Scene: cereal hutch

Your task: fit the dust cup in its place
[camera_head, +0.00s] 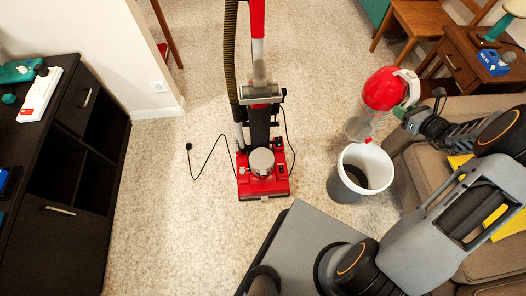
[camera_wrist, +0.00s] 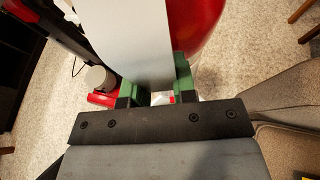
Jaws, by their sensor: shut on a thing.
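The dust cup (camera_head: 383,90) has a red top, a clear lower part and a pale handle. It hangs tilted in the air, its lower end above or near the bin. My gripper (camera_head: 411,100) is shut on its handle. In the wrist view, the green-padded fingers of my gripper (camera_wrist: 154,88) clasp the pale handle (camera_wrist: 135,40), with the red cup body (camera_wrist: 201,25) behind it. The red upright vacuum (camera_head: 264,185) stands on the carpet to the left. A dark column (camera_head: 259,125) and a grey round part (camera_head: 262,162) show on its front, with no cup there.
A black cord (camera_head: 205,165) lies left of the vacuum. A dark cabinet (camera_head: 75,215) lines the left side. Carpet between cabinet and vacuum is otherwise free.

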